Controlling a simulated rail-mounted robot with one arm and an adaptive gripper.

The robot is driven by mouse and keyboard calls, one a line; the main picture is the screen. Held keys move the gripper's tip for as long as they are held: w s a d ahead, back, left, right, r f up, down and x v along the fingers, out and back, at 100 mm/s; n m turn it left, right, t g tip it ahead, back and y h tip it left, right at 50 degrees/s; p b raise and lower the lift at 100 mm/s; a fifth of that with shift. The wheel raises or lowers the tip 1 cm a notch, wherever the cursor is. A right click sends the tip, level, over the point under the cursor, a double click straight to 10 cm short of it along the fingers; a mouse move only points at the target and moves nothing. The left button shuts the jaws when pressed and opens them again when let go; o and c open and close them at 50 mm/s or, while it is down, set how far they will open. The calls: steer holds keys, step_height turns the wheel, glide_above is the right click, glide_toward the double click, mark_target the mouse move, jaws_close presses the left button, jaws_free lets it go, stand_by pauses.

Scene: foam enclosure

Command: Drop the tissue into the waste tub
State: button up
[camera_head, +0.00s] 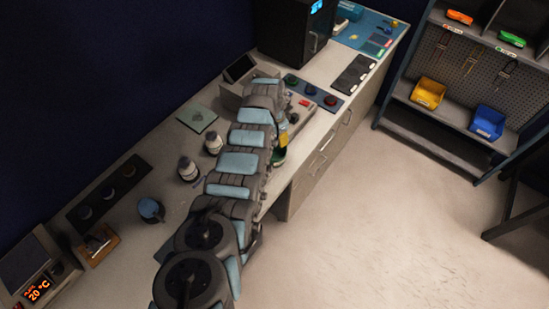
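My arm reaches from the bottom of the head view up along the counter (325,118). Its far end bends down near the counter's front edge, where my gripper (282,135) is small and mostly hidden by my own arm links. A small yellow and a dark green patch show there; I cannot tell what they belong to. I cannot make out a tissue. A small round tub with a blue top (150,209) stands on the counter at left; I cannot tell whether it is the waste tub. Whether my gripper is open or holds something is not visible.
A dark strip with round pieces (108,191) and a 20 °C device (38,286) are at left. A black cabinet (297,38) stands behind. The floor at right is clear.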

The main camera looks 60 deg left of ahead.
steer(key=shift+f, duration=0.5)
steer(key=o, duration=1.1)
steer(key=shift+o, duration=0.2)
steer(key=shift+r, duration=0.2)
step_height(320, 180, up, 12)
steer(key=s, duration=0.1)
steer(key=shift+s+f, duration=0.25)
steer(key=shift+d, duration=0.1)
